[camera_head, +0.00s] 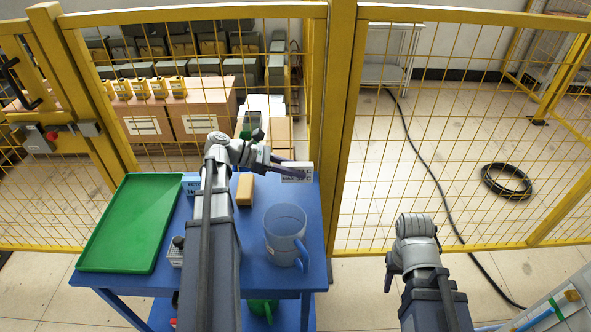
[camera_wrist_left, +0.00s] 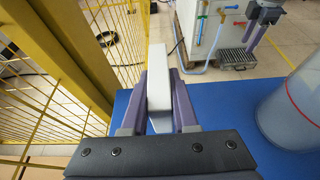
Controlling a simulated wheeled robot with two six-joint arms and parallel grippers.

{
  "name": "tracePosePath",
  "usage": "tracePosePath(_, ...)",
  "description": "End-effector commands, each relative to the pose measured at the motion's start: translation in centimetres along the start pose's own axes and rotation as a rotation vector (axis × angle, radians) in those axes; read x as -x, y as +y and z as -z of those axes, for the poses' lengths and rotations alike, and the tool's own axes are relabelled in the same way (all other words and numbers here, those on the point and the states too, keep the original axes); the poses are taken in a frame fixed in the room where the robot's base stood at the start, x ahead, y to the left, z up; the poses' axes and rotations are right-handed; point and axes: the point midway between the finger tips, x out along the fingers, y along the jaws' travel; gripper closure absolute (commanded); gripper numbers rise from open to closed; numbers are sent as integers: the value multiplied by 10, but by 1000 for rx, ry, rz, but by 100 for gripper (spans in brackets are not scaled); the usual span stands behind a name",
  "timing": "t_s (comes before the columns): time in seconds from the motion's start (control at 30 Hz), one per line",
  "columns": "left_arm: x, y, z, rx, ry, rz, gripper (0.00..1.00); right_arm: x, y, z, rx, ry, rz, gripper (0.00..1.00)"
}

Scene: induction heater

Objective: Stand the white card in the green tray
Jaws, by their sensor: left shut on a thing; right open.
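The white card (camera_head: 297,173) has dark print and is held above the far right part of the blue table. My left gripper (camera_head: 288,171) is shut on it. In the left wrist view the card (camera_wrist_left: 158,78) stands edge-on between the two purple fingers. The green tray (camera_head: 130,225) lies on the left of the table, with its visible floor empty. It is left of my left arm and apart from the card. My right gripper (camera_wrist_left: 258,36) hangs off to the right, away from the card, open and empty; its fingers are hidden in the head view.
A translucent blue mug (camera_head: 284,238) stands at the table's right. A tan block (camera_head: 245,189) and a blue box (camera_head: 191,185) sit near the back edge. A small grey item (camera_head: 176,252) is partly behind my left arm. A yellow mesh fence (camera_head: 342,130) runs behind the table.

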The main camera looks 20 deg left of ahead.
Motion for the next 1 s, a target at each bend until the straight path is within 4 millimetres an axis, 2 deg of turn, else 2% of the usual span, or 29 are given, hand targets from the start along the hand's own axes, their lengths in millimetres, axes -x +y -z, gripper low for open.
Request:
tracePosePath(0.03,7,0,-16,0,0,0,100,17,2,-1,0,0,0,50)
tracePosePath(0.23,16,0,-39,0,0,0,100,42,4,-2,0,0,0,50)
tracePosePath(0.77,18,0,-43,0,0,0,100,47,4,-3,0,0,0,50)
tracePosePath(1.0,24,0,-57,0,0,0,100,62,6,-4,-1,0,0,50)
